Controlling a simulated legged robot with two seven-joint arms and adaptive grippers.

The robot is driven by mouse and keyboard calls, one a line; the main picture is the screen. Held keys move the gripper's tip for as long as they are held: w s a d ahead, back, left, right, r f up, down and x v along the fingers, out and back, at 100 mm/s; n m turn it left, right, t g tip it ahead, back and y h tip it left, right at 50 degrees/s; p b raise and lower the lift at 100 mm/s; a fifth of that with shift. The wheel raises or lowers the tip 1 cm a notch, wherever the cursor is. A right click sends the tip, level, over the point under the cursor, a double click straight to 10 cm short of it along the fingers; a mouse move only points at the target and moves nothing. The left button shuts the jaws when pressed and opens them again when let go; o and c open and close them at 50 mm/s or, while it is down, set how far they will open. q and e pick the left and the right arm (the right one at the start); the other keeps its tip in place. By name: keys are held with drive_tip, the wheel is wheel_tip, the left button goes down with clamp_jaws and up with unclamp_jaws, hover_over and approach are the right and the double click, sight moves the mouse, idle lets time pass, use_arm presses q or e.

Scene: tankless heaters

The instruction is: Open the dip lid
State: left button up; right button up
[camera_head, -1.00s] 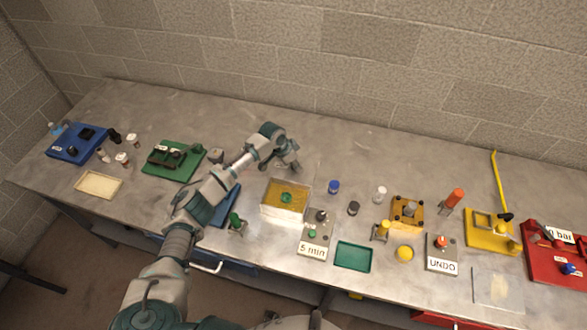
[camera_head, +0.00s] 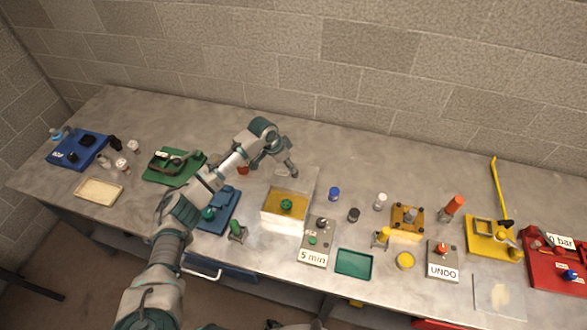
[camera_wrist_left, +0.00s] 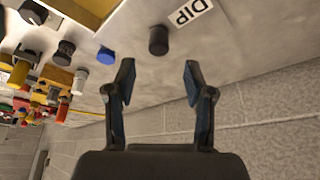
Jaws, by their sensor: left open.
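The dip box (camera_head: 284,222) is a clear-walled box with yellow contents and a green round piece, at mid-table in the head view. A pale see-through panel (camera_head: 306,180) shows at its back edge; I cannot tell its exact tilt. In the left wrist view a dark round knob (camera_wrist_left: 158,40) sits beside a "DIP" label (camera_wrist_left: 188,12). My left gripper (camera_head: 276,170) is behind the box, open and empty. In the left wrist view its fingertips (camera_wrist_left: 158,76) are spread on either side of the line to the knob, apart from it. My right gripper is not in view.
A "5 min" button panel (camera_head: 317,240), green tray (camera_head: 353,262) and blue cap (camera_head: 334,194) are right of the box. A blue stand (camera_head: 222,212) and green fixture (camera_head: 174,167) are left. The wall (camera_head: 350,90) rises behind the table. Table behind the caps is clear.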

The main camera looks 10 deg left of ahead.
use_arm(q)
drive_tip(key=v, duration=0.5)
drive_tip(key=shift+a+r, duration=0.1)
idle(0.3)
